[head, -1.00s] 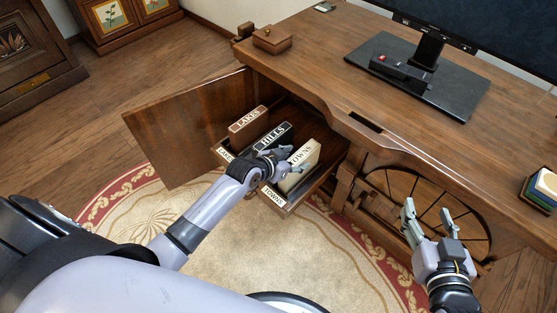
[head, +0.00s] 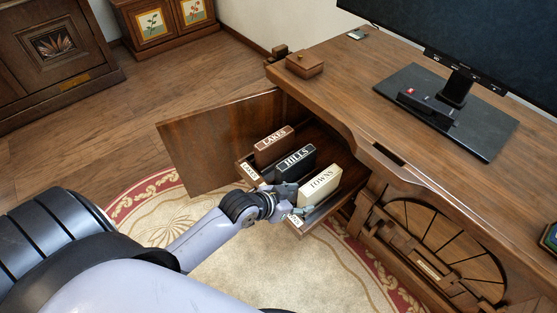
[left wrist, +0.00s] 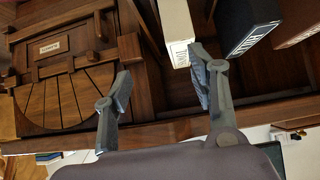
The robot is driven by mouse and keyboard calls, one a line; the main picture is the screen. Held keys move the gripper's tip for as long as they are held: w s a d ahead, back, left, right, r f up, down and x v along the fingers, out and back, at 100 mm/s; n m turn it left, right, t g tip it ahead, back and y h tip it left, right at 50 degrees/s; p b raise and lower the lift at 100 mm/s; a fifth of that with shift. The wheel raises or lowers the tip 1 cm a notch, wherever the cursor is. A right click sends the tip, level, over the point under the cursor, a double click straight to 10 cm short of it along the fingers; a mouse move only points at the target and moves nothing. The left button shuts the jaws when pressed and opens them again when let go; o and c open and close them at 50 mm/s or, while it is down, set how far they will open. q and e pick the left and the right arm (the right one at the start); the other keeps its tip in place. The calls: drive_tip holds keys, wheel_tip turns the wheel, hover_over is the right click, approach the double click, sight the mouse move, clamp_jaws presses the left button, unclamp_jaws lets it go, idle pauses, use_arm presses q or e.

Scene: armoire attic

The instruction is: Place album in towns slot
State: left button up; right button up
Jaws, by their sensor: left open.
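The cream TOWNS album (head: 320,186) stands on edge in the right part of the pulled-out drawer (head: 325,226), behind the front label at that end. In the left wrist view the cream album (left wrist: 177,22) is beyond my fingertips. The black HILLS album (head: 295,162) and brown LAKES album (head: 273,147) stand to its left. My left gripper (head: 300,207) is open and empty at the drawer front, just before the TOWNS album's near end; its fingers (left wrist: 160,68) show apart in the left wrist view. The fingers and wrist partly hide the front labels. My right gripper is not in view.
An open cabinet door (head: 215,145) stands left of the drawer. The desk (head: 345,85) above holds a monitor (head: 470,45) and a small wooden box (head: 305,65). A spoked wooden wheel panel (head: 445,235) is right of the drawer. The rug in front is clear.

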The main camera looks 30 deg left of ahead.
use_arm(q)
drive_tip(key=s+r+n+g+y, duration=0.2)
drive_tip(key=s+r+g+y, duration=0.1)
drive_tip(key=s, duration=1.3)
drive_tip(key=shift+s+a+r+g, duration=0.15)
drive_tip(key=shift+a+r+g, duration=0.25)
drive_tip(key=shift+r+g, duration=0.1)
